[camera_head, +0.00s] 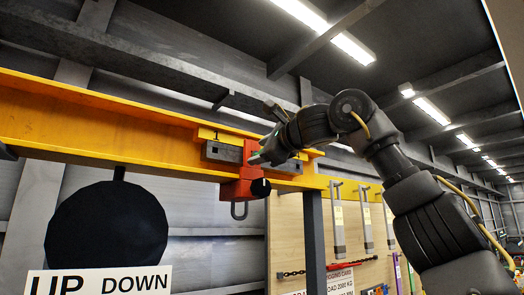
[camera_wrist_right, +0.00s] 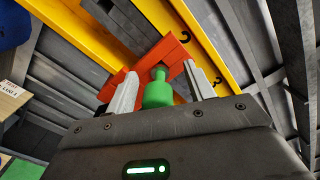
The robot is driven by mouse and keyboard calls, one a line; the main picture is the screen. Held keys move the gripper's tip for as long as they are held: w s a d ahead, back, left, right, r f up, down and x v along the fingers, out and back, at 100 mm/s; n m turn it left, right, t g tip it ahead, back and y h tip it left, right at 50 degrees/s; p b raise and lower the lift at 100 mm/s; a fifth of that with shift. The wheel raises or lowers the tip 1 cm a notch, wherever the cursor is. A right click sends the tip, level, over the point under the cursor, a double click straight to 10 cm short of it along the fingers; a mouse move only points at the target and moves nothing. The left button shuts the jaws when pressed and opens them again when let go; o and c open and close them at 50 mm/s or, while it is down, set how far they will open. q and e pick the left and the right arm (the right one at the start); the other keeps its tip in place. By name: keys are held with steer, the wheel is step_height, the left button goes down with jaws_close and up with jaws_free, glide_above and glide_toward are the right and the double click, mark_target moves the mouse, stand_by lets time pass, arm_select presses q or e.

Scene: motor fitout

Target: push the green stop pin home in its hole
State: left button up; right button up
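The green stop pin (camera_wrist_right: 158,94) stands between the two fingers of my right gripper (camera_wrist_right: 161,78) in the wrist view. Its narrower far end meets the red trolley plate (camera_wrist_right: 172,52); the hole is hidden behind it, and I cannot tell how deep it sits. A gap shows between the pin and the right-hand finger, so the gripper looks open around it. In the head view my right gripper (camera_head: 262,156) is at the red trolley (camera_head: 243,187) under the yellow beam, and a bit of green shows there. My left gripper is out of view.
The yellow beam (camera_head: 90,127) runs across the left, with a grey block (camera_head: 222,152) beside the trolley below the number 1. A hook (camera_head: 239,211) hangs under the trolley. A black disc (camera_head: 106,236) and an UP/DOWN sign (camera_head: 100,281) stand lower left. A tool board (camera_head: 288,240) is below.

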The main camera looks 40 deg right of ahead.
steer(key=shift+s, duration=0.1)
steer(key=shift+s+f+b, duration=0.15)
steer(key=shift+s+b, duration=0.3)
steer(key=shift+s, duration=0.1)
steer(key=s+b, duration=0.3)
steer(key=s, duration=0.6)
steer(key=shift+s, duration=0.3)
